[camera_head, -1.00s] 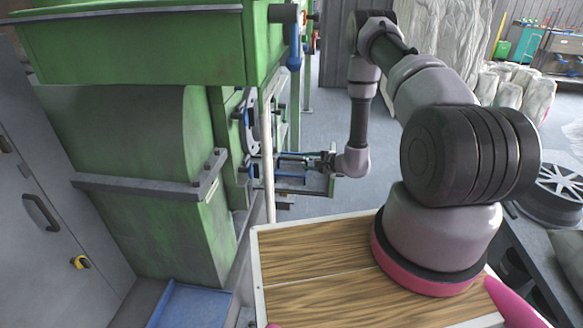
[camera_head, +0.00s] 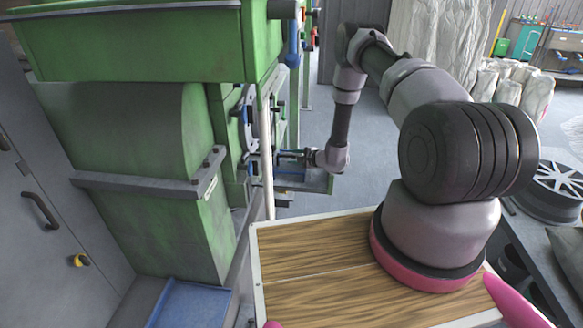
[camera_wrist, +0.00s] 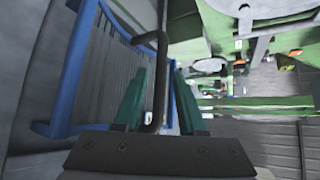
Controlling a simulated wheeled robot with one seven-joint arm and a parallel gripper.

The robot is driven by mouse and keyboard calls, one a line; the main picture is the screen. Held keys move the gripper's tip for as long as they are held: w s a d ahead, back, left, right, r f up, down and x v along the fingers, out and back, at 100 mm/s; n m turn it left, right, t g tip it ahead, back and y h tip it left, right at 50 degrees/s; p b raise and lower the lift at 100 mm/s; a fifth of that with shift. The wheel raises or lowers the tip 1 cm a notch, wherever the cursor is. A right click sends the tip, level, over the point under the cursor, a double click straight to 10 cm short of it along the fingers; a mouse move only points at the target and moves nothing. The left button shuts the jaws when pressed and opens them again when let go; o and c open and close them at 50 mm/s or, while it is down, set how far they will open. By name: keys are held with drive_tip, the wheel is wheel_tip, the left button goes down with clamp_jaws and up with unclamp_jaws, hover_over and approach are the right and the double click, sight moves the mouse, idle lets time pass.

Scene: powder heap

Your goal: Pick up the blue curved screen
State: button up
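The blue curved screen (camera_wrist: 73,80) fills the left of the wrist view, with a blue frame around a grey slatted face. A dark bent handle (camera_wrist: 159,75) stands in front of it. My gripper (camera_wrist: 157,75) has green fingers, one on each side of the handle, with small gaps visible beside it. The gripper looks open around the handle. In the head view my gripper (camera_head: 283,156) is at the side of the green machine, and the screen (camera_head: 249,128) shows only partly behind the machine's edge and a pale post.
The green machine (camera_head: 130,130) stands close on the left. A small shelf (camera_head: 315,182) lies just below my gripper. A pale upright post (camera_head: 267,160) is near it. The floor (camera_head: 365,150) right of the machine is clear.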

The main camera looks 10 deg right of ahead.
clamp_jaws()
drive_tip(key=shift+r, duration=0.1)
idle(1.1)
